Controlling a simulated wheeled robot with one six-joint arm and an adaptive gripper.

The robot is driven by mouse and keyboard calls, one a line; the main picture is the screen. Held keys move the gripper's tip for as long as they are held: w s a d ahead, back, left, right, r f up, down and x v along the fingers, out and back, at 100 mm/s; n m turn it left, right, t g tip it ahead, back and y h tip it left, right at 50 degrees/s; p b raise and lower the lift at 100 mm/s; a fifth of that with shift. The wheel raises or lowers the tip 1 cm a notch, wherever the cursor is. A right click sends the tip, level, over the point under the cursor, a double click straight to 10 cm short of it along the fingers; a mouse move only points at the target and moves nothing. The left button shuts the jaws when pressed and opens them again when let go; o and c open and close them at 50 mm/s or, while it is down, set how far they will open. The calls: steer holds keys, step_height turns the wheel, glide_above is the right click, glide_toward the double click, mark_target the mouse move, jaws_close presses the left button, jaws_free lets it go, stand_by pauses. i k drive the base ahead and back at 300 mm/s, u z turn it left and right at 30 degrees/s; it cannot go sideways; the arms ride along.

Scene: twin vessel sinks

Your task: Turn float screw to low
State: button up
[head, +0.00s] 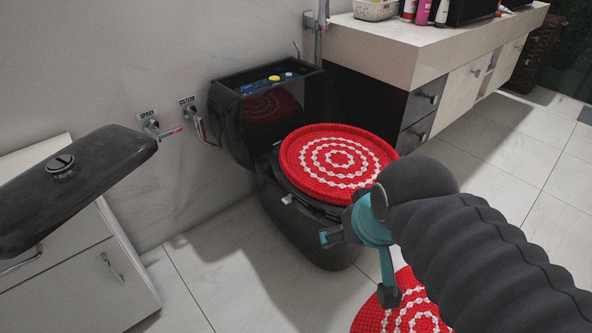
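The black toilet cistern (258,118) stands against the wall with its top open. Inside it, small fittings show at the top: a yellow piece (274,78), a blue piece (247,89) and another small blue piece (289,75). I cannot tell which of them is the float screw, or its setting. My gripper (357,267) is in front of the toilet, to the right of and below the cistern in the picture. Its two fingers are spread apart with nothing between them. It is well apart from the cistern.
A red-and-white round cover (338,158) lies on the toilet lid. A black cistern lid with a button (90,180) rests on the white cabinet (85,265) at left. Labelled wall valves (195,120) are beside the cistern. A vanity (420,50) stands right; a red mat (410,310) lies below.

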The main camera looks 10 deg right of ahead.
mark_target(247, 90)
steer(key=z, duration=0.05)
steer(key=k, duration=0.5)
steer(key=u, duration=0.9)
steer(key=i, duration=1.6)
steer(key=z, duration=2.1)
